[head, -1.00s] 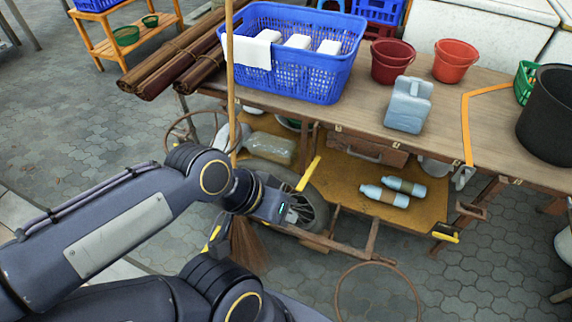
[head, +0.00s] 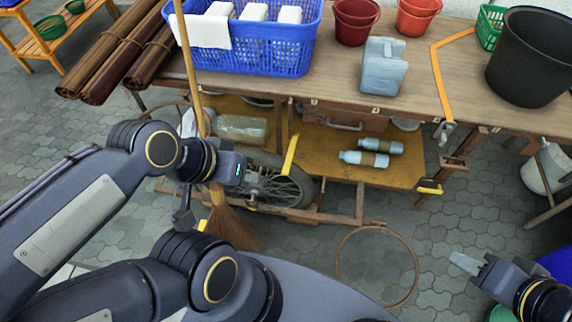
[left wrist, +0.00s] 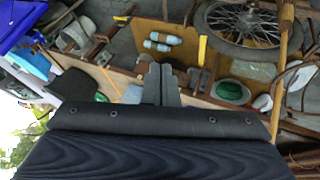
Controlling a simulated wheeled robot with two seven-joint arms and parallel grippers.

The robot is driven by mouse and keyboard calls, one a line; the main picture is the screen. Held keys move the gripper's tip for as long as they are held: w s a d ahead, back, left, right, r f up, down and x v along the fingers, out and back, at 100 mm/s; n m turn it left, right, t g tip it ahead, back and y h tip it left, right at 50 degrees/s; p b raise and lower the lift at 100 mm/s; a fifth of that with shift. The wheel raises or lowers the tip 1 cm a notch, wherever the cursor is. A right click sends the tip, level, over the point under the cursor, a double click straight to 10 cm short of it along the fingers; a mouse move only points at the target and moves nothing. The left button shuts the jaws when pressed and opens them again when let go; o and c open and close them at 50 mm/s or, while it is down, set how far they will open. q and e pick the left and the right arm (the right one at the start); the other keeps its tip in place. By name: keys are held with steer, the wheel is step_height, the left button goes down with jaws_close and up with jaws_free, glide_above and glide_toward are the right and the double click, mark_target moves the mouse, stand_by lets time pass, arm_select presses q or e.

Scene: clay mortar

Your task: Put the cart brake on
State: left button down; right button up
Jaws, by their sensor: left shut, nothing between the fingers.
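The wooden cart (head: 330,98) stands across the middle. A yellow lever (head: 290,152) rises in front of its spoked wheel (head: 268,186). In the left wrist view the yellow lever (left wrist: 202,48) and the wheel (left wrist: 245,20) show beyond the fingers. My left gripper (head: 248,177) is left of the lever, apart from it in the picture. In the left wrist view the left gripper's fingers (left wrist: 160,82) are together and empty. My right gripper (head: 463,264) is at the lower right, away from the lever. Its finger gap cannot be made out.
A broom (head: 230,225) leans upright close to my left gripper. A metal ring (head: 378,228) is below the cart. A second yellow handle (head: 430,187) projects at the shelf's right. Two bottles (head: 372,152) lie on the lower shelf. Paving at the right front is mostly clear.

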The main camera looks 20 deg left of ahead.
arm_select(q)
steer(key=n+g+y+b, duration=0.4)
steer(key=n+g+b, duration=0.1)
steer(key=b, duration=1)
glide_above(287, 166)
steer(key=s, duration=0.1)
steer(key=f, duration=2.9)
steer(key=shift+d, duration=0.3)
steer(key=shift+w+f, duration=0.2)
steer(key=shift+f, duration=0.1)
steer(key=shift+f, duration=0.1)
steer(key=f+b, duration=0.6)
steer(key=f, duration=0.1)
steer(key=shift+w+a, duration=0.2)
steer(key=shift+w, duration=0.05)
steer(key=shift+r, duration=0.1)
